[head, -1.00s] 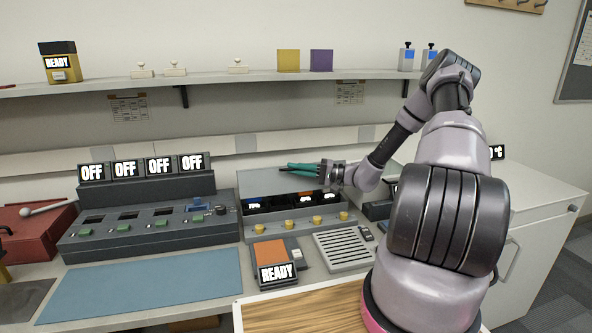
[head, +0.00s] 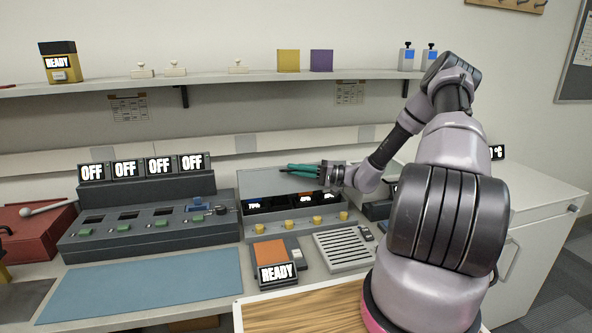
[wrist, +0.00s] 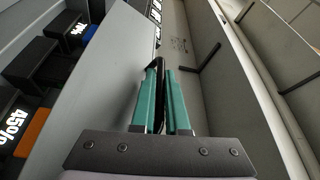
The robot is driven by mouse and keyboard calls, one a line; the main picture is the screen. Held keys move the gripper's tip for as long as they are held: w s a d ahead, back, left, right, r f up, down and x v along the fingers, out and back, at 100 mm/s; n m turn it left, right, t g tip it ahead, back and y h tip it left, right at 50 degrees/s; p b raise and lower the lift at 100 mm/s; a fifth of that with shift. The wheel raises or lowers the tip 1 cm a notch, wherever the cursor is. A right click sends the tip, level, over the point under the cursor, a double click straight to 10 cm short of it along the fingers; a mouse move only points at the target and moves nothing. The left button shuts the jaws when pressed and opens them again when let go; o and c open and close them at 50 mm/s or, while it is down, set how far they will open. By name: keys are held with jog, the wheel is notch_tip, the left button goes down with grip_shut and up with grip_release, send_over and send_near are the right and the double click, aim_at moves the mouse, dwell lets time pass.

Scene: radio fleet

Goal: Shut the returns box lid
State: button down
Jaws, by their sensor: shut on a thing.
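The returns box (head: 262,227) appears to be the long grey box at mid-counter. Its grey lid (head: 258,183) stands raised at the back, leaving the dark slots uncovered. My gripper (head: 290,168) is at the lid's upper edge, its teal fingers pointing left. In the wrist view, my gripper (wrist: 163,85) is closed on a thin dark piece (wrist: 157,72) beside the grey lid panel (wrist: 105,75); it looks like the lid's handle or edge. The exact contact is partly hidden by the fingers.
Yellow knobs (head: 317,221) line the box's front. A charger bank (head: 150,225) with OFF signs stands left, and a READY device (head: 275,262) and slatted tray (head: 345,249) stand in front. A shelf (head: 210,88) runs above. The blue mat (head: 150,285) is clear.

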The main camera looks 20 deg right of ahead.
jog(key=s+f+n+y, duration=0.1)
jog(key=s+f+n, duration=0.2)
jog(key=f, duration=0.4)
jog(key=shift+s, duration=0.85)
jog(key=c, duration=0.9)
grip_release()
jog(key=shift+r, duration=0.1)
